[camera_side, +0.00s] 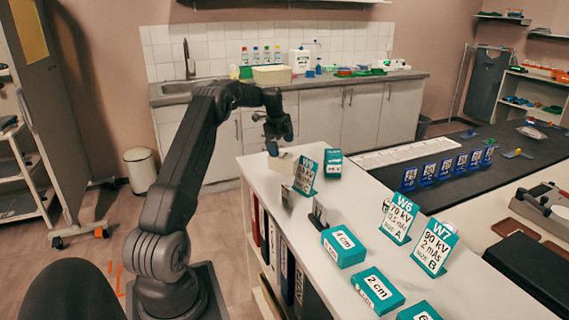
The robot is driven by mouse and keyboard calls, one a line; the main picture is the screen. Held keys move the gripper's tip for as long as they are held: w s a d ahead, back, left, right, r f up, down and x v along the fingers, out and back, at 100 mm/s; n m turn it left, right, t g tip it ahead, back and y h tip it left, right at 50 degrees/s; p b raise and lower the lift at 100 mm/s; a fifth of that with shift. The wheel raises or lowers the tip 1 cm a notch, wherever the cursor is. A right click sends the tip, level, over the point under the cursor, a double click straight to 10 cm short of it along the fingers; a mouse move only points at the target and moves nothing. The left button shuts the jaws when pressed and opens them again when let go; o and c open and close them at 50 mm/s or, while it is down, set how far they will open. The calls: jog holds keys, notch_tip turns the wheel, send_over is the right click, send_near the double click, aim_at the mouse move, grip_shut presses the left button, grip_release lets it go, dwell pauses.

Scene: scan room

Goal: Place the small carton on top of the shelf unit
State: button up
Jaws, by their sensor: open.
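The shelf unit (262,178) has a white top and binders standing in its open side. A small pale carton (284,162) is at the far end of this top and seems to rest on it. My gripper (272,150) points down just above and beside the carton's left end. It is open. The gap between fingers and carton is too small in this view to tell whether they touch.
A W9 sign (306,175), a teal box (333,163) and small dark holders (318,214) stand near the carton. Teal boxes marked 4 cm (344,246) and 2 cm (378,290) and signs W6 (399,218) and W7 (434,248) occupy the nearer top.

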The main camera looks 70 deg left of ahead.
aim_at(284, 155)
jog(key=shift+w+f, duration=0.2)
jog(key=shift+f, duration=0.75)
jog(key=shift+w+f, duration=0.25)
jog(key=shift+f, duration=0.65)
jog(key=shift+w+f, duration=0.2)
jog(key=shift+f, duration=0.75)
jog(key=shift+c, duration=0.5)
jog(key=c, duration=1)
jog(key=shift+a, duration=0.1)
